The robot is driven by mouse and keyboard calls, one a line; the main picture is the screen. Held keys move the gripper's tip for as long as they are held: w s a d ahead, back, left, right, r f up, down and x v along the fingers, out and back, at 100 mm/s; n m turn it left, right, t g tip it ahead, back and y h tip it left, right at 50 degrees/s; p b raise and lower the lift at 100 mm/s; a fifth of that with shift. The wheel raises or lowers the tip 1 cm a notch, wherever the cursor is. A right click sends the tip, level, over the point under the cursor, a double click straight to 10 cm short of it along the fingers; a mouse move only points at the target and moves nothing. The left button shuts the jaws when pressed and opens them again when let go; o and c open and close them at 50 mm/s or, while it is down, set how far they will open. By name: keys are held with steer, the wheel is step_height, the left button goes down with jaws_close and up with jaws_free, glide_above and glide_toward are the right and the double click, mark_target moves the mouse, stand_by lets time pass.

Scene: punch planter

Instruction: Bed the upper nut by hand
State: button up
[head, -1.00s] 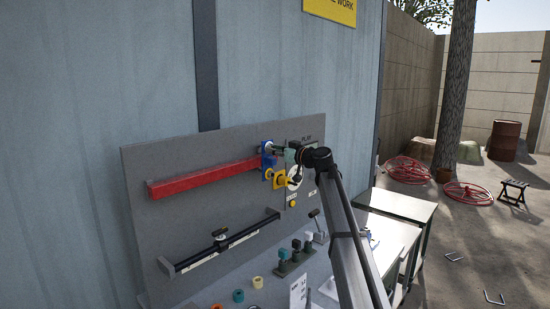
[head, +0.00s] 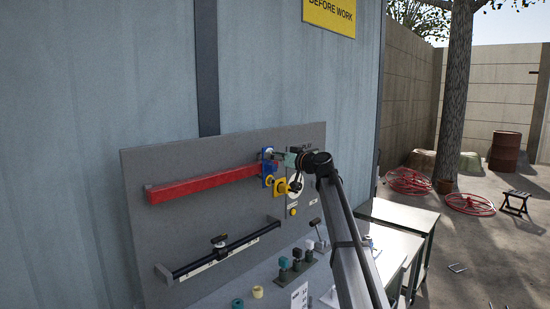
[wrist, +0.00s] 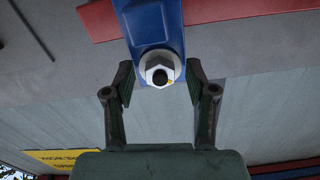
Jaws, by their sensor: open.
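In the wrist view a pale hex nut (wrist: 160,68) with a dark round centre sits at the end of a blue bracket (wrist: 155,20). A small yellow mark shows at the nut's edge. My gripper (wrist: 159,80) is open, with one fingertip on each side of the nut and a visible gap on both sides. I cannot tell how deep the fingers reach past the nut. In the head view my gripper (head: 281,156) points left at the top of the blue bracket (head: 268,168); the nut is too small to make out there.
A red beam (head: 205,183) runs left from the blue bracket on the grey panel (head: 150,225). A yellow bracket (head: 281,187) sits just below my gripper. A black rail (head: 222,245) lies lower on the panel. Small coloured parts stand on the bench below.

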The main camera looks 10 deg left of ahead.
steer(key=shift+s+d, duration=0.1)
steer(key=v, duration=1.1)
steer(key=shift+s+d, duration=0.25)
steer(key=shift+d, duration=0.05)
steer(key=v, duration=1.2)
steer(key=shift+s+a, duration=0.1)
